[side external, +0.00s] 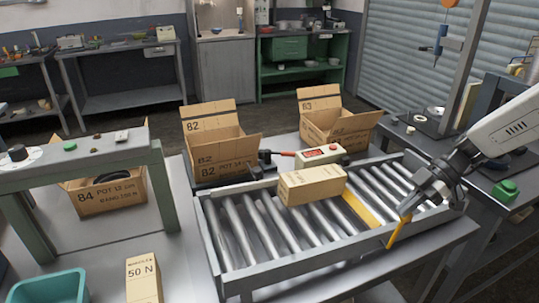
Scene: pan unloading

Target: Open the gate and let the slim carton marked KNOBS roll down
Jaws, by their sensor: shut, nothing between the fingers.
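A slim tan carton (312,187) lies on the roller conveyor (240,270), left of a yellow gate bar (362,210) set across the rollers. The print on this carton is too small to read. A yellow lever (398,232) stands up at the conveyor's front rail, to the right of the carton. My gripper (406,210) is shut and empty, right by the top of this lever. I cannot tell whether it touches the lever. Another slim carton (143,281), marked 50 N, stands upright at the front left, its smaller print unreadable.
Open boxes marked 82 (222,165) and 83 (340,125) stand behind the conveyor. A white-and-red device with a display (320,153) sits between them. Box 84 (112,196) is under a grey-green stand (85,160). A teal bin (50,288) is front left. The rollers right of the gate are clear.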

